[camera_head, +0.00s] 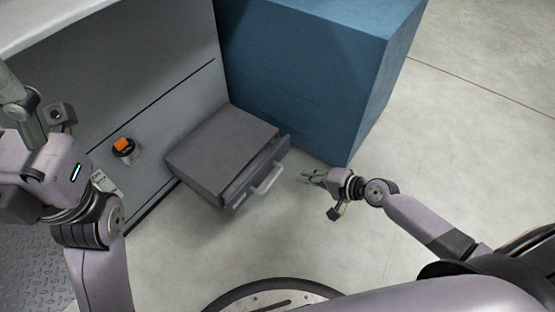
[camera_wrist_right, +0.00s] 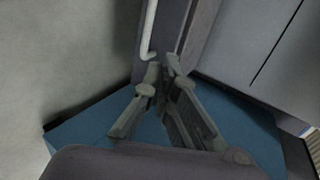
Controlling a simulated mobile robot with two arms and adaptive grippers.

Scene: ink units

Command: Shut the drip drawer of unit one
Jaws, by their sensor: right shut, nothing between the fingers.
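The drip drawer is a dark grey drawer whose front panel (camera_head: 262,168) stands out from its grey housing (camera_head: 222,142), with a gap between them. A pale bar handle (camera_head: 268,179) is on the front. My right gripper (camera_head: 308,178) is shut and empty, to the right of the handle and apparently apart from it. In the right wrist view, the shut fingertips (camera_wrist_right: 166,64) point towards the drawer front, near the end of the handle (camera_wrist_right: 149,32). My left gripper (camera_head: 16,95) is at the left edge, partly cut off; its fingers are unclear.
The housing juts from a light grey unit (camera_head: 170,95). An orange-topped black knob (camera_head: 123,147) is on that unit, left of the drawer. A big blue block (camera_head: 305,85) stands close behind the drawer. The pale floor (camera_head: 460,130) at right is clear.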

